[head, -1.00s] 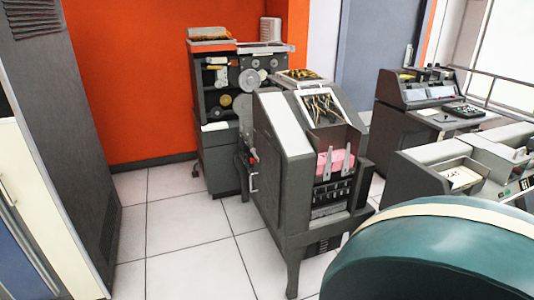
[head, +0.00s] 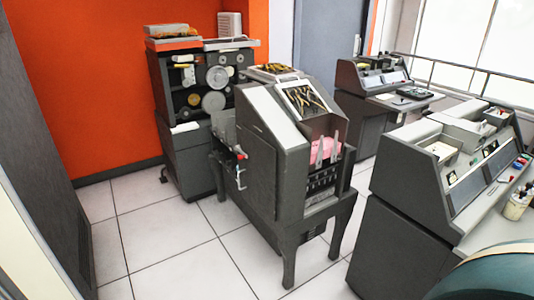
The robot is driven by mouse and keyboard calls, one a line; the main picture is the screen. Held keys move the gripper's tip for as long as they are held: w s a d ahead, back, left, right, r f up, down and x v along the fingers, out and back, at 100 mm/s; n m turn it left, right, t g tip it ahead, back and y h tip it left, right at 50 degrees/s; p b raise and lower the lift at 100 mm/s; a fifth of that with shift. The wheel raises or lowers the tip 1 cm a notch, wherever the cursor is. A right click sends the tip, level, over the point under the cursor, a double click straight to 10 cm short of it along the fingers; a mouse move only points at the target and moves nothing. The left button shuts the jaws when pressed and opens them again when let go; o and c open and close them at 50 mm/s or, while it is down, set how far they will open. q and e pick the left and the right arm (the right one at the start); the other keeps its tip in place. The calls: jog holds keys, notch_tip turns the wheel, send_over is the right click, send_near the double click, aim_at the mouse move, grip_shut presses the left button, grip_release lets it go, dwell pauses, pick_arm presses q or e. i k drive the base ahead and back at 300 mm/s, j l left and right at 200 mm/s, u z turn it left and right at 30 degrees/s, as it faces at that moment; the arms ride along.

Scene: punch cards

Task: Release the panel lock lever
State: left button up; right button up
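A dark grey card machine (head: 262,180) on legs stands in the middle of the head view, with a sloped light panel and an open top holding yellow and black wiring. On its left side is a small lever with a red tip (head: 239,156). A pale curved handle (head: 240,179) sits just below it. Which of these is the panel lock lever, and whether it is locked, I cannot tell at this size. Pink cards (head: 321,151) sit in the machine's front. Neither of my grippers is in view.
A dark machine with reels (head: 207,93) stands behind, against the orange wall. Grey consoles (head: 412,210) fill the right side. A teal rounded chair back (head: 490,275) is at the bottom right. Tiled floor (head: 165,250) is clear at the front left.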

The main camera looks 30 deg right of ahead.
aim_at(238, 148)
jog(key=i+j+z, duration=0.1)
jog(key=j+z, duration=1)
jog(key=j, duration=0.35)
jog(key=k+j+z, duration=0.1)
jog(key=j+z, duration=0.2)
jog(key=j, duration=0.3)
jog(key=i+j, duration=0.2)
jog(key=i, duration=0.2)
jog(key=i+j+z, duration=0.1)
jog(key=i, duration=0.25)
jog(key=i+j+z, duration=0.1)
jog(key=i+j, duration=0.15)
jog(key=i, duration=0.45)
jog(key=i+l, duration=0.65)
jog(key=i, duration=0.1)
